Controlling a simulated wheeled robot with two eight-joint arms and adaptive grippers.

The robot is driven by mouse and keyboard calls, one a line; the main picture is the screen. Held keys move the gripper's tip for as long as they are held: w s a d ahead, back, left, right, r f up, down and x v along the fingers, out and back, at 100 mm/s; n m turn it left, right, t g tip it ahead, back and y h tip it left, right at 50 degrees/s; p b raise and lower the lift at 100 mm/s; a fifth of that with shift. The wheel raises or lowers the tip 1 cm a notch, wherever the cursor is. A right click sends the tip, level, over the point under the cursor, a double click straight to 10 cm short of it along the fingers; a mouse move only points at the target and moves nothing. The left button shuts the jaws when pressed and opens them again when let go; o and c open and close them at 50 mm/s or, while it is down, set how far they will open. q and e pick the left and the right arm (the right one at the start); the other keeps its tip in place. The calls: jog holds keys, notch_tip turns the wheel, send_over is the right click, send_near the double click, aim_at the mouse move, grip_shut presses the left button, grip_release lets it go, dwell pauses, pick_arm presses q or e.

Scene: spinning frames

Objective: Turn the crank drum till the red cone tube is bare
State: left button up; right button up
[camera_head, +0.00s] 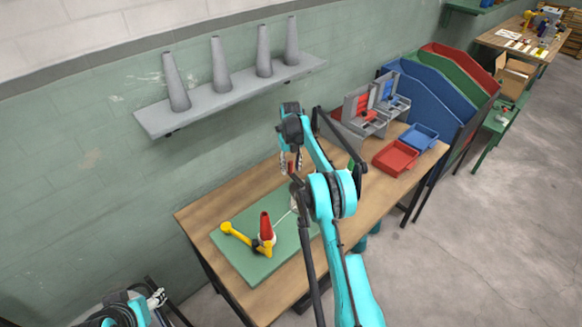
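The red cone tube (265,224) stands on the green board (246,261) on the wooden table, with white material around its lower part. A yellow crank (236,233) sits beside it on the left, with another yellow part at the tube's foot. A thin pale line runs from the tube toward the right, where my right arm hides part of the board. My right gripper (291,162) is above the table, behind and right of the tube and apart from it. Its fingers look spread, with a small reddish thing behind or between them. My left gripper (157,298) is low at the left, off the table; its fingers are too small to read.
A wall shelf (222,97) holds several grey cones above the table. Red (395,159) and blue (419,137) trays and grey racks (363,112) stand at the table's right end. Bare wood lies between the shelf wall and the board.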

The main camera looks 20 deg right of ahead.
notch_tip(320, 180, up, 12)
jog(key=shift+f, duration=0.1)
dwell(0.4)
